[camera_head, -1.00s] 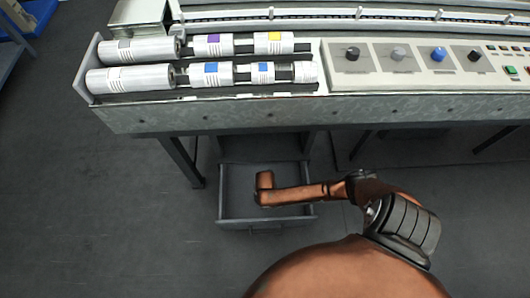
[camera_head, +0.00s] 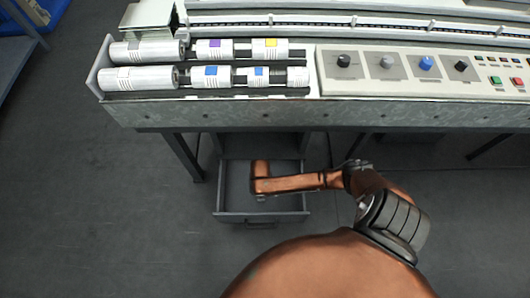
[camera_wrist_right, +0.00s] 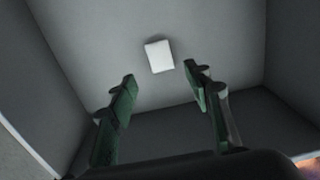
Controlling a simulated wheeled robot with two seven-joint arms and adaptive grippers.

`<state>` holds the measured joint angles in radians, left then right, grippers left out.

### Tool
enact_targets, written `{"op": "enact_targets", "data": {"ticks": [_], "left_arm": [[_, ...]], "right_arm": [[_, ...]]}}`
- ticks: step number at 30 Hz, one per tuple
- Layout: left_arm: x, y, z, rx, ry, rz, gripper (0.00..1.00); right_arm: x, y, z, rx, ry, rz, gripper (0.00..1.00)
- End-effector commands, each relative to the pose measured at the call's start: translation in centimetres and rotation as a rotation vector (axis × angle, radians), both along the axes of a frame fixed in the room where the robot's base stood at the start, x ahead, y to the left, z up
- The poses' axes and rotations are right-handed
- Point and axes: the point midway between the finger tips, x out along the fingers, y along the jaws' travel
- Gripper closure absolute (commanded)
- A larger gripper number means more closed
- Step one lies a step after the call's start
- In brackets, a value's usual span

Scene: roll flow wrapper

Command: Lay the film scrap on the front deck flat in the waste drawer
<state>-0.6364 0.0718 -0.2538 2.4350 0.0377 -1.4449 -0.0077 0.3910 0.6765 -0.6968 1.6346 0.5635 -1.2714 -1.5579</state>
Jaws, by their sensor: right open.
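The film scrap (camera_wrist_right: 159,56) is a small white rectangle in the right wrist view. It lies on the grey floor of the waste drawer (camera_wrist_right: 110,25), beyond my fingertips and apart from them. My right gripper (camera_wrist_right: 159,82) is open and empty, its two green fingers spread on either side below the scrap. In the head view my right arm reaches over the open waste drawer (camera_head: 232,217). There my arm hides the right gripper, and the scrap cannot be seen. My left gripper is not in view.
The machine's front edge (camera_head: 240,113) overhangs the drawer. Several film rolls (camera_head: 140,78) lie on the deck above, beside a control panel (camera_head: 400,78) with knobs. A table leg (camera_head: 186,157) stands left of the drawer. The floor in front is clear.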

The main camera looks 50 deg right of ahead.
Motion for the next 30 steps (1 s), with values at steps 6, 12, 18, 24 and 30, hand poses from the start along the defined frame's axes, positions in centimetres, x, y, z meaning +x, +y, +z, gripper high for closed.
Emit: {"op": "enact_targets", "data": {"ticks": [6, 12, 18, 24, 30], "left_arm": [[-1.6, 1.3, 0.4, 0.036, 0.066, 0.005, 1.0], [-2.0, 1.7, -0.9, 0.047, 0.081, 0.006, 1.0], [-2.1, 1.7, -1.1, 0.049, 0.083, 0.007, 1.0], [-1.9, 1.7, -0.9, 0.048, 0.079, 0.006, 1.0], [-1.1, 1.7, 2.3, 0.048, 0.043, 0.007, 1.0]], "right_arm": [[0.1, 0.0, 3.2, -0.001, -0.002, 0.001, 0.55], [0.0, 0.0, 4.1, 0.0, 0.0, 0.0, 0.55], [-0.1, 0.0, 4.1, 0.0, 0.001, 0.0, 0.55], [-0.4, 0.2, 4.3, 0.005, 0.002, -0.02, 0.55], [-4.8, 2.2, 7.1, 0.06, 0.015, -0.346, 0.55]]}}
